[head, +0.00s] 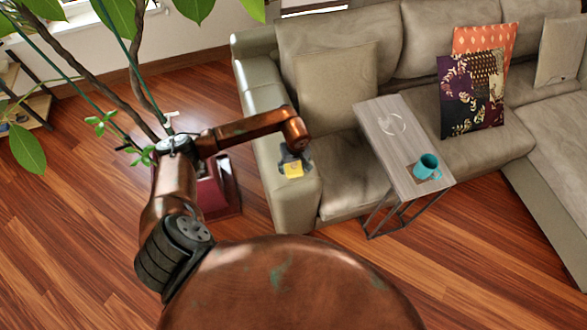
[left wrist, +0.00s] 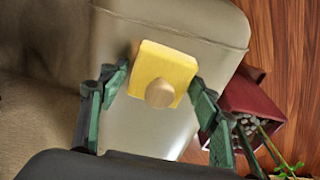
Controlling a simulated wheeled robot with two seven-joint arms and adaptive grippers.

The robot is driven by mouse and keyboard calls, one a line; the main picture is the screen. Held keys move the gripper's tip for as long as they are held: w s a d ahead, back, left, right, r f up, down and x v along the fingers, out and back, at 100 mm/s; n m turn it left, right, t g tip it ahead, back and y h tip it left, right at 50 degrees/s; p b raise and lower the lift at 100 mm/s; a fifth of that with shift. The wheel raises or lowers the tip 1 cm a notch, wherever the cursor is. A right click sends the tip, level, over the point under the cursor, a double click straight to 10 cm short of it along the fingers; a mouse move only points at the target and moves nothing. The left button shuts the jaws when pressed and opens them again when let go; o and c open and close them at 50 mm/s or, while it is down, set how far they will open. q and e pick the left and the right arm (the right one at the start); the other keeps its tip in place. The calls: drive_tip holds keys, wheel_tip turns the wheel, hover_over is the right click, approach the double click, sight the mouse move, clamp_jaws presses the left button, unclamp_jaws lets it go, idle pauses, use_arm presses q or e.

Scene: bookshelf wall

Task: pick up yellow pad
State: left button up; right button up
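The yellow pad (head: 293,170) lies on the front part of the sofa's left armrest (head: 296,205). In the left wrist view the yellow pad (left wrist: 175,62) is a square yellow block with a round wooden knob (left wrist: 160,93) on top. My left gripper (head: 291,160) is over the pad in the head view. In the left wrist view its green fingers (left wrist: 160,88) are spread, one on each side of the pad, with gaps between. It holds nothing. My right gripper is in neither view.
A narrow side table (head: 380,130) with a teal mug (head: 427,165) stands to the right of the armrest. A red planter (head: 215,190) with a leafy plant stands left of the sofa. Cushions (head: 471,95) lie on the sofa.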

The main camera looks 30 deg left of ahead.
use_arm(q)
drive_tip(key=c, duration=0.8)
drive_tip(key=shift+r, duration=0.5)
wheel_tip(320, 180, up, 2)
drive_tip(key=shift+r, duration=0.2)
drive_tip(key=s+d+r, duration=0.2)
drive_tip(key=d+r, duration=0.7)
drive_tip(key=d, duration=0.4)
drive_tip(key=shift+s+d+r, duration=0.2)
drive_tip(key=shift+d+r, duration=0.1)
drive_tip(key=shift+d, duration=0.1)
